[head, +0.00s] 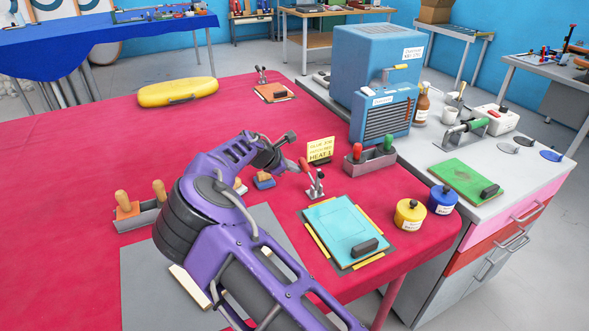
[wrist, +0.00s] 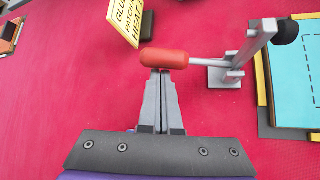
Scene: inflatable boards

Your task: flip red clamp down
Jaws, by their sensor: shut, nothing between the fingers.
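The red clamp (head: 315,188) stands on the red table, left of the cyan board. Its red handle (head: 304,165) tilts up and to the left in the head view. In the wrist view the red handle (wrist: 164,58) lies across the picture, and the metal clamp body (wrist: 240,58) and black tip (wrist: 285,31) are to its right. My gripper (head: 296,168) is beside the handle. In the wrist view my gripper (wrist: 160,72) is shut and empty, its fingertips right at the handle's near side. Whether they touch it I cannot tell.
The cyan board (head: 342,227) lies right of the clamp. A yellow sign (head: 320,149) and a grey holder (head: 368,165) with red and green handles stand behind it. Yellow (head: 409,217) and blue (head: 442,201) pots stand at right. The table's left side is mostly clear.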

